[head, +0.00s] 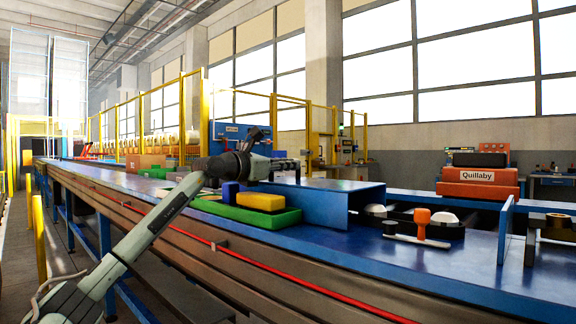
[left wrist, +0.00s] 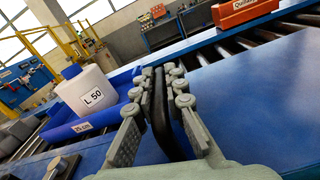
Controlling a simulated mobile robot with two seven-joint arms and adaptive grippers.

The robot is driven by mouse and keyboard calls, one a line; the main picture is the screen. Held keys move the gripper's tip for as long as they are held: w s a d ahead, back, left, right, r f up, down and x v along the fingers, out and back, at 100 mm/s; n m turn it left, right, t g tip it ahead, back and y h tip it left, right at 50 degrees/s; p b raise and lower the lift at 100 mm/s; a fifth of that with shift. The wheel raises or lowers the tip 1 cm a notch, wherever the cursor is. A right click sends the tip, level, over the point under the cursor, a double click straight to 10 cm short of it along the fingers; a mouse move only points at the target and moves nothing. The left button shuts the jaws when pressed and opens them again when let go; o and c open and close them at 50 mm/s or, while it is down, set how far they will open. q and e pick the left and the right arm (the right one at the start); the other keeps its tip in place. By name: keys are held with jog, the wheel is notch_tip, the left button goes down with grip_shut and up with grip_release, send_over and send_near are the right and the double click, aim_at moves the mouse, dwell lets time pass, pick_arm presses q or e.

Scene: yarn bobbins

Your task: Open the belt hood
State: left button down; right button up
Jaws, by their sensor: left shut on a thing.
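The blue belt hood (head: 325,203) stands over the belt in the middle of the head view, its top looking roughly level. My left gripper (head: 283,165) reaches in from the lower left and is above the hood's left part. In the left wrist view, my left gripper (left wrist: 160,85) is shut on a black handle (left wrist: 160,120), with a finger on each side. The blue panel beside it (left wrist: 262,95) appears to be the hood's top. The handle's attachment is partly hidden by the fingers. My right gripper is not in view.
A green tray (head: 235,211) with yellow and blue blocks sits left of the hood. An orange-headed tool (head: 421,222) lies right of it. An orange Quillaby box (head: 478,182) stands behind. In the left wrist view, a white L 50 container (left wrist: 88,92) stands by a blue tray (left wrist: 75,131).

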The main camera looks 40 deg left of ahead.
pick_arm(q)
jog(key=c, duration=1.6)
grip_release()
jog(key=shift+o, duration=0.2)
notch_tip(320, 180, up, 10)
